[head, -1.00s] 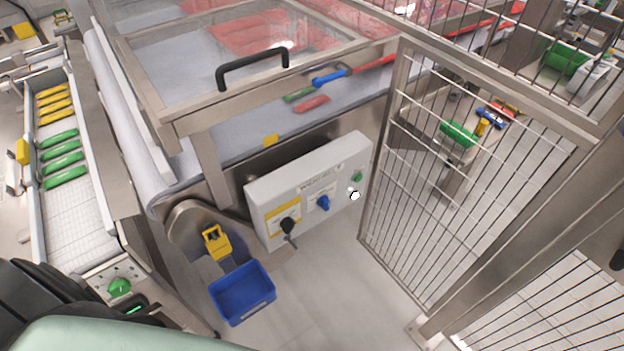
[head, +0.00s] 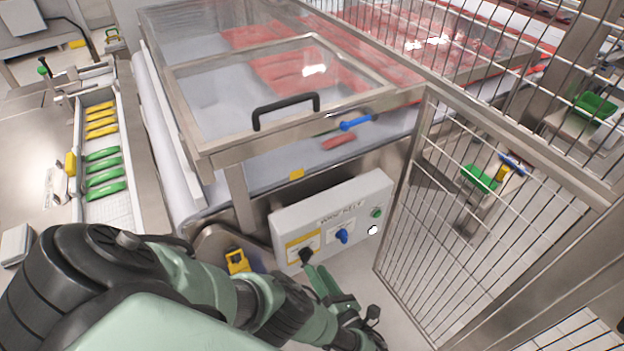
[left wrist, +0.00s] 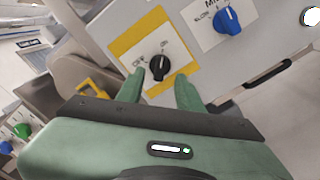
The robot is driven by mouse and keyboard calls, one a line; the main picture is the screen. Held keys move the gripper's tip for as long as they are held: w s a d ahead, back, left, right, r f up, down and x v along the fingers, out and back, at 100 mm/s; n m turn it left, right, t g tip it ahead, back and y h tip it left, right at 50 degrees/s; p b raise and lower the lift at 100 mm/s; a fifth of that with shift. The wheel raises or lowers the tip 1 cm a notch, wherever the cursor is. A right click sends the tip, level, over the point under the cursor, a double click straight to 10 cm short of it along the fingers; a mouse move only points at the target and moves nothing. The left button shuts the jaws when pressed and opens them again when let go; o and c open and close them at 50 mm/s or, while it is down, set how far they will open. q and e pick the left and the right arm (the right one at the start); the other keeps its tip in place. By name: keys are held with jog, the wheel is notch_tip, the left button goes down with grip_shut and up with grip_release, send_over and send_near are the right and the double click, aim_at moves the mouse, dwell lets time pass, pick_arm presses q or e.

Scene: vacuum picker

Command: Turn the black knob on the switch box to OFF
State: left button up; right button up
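The grey switch box (head: 330,215) hangs on the side of the conveyor machine. Its black knob (head: 306,256) sits on a yellow-bordered plate at the box's lower left. In the left wrist view the black knob (left wrist: 159,66) shows small lettering around it; I cannot surely tell which mark it points to. My left gripper (head: 320,278) is just in front of the knob in the head view. In the left wrist view my left gripper (left wrist: 160,88) is open, its two green fingers apart, with the knob beyond and between the tips. My right gripper is not in view.
A blue knob (head: 342,236) and a green button (head: 376,212) are on the same box, to the right. A wire-mesh fence (head: 470,190) stands close on the right. A yellow part (head: 237,261) is left of the box.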

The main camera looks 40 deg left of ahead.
aim_at(309, 259)
pick_arm(q)
jog(key=shift+x, duration=1.9)
grip_shut()
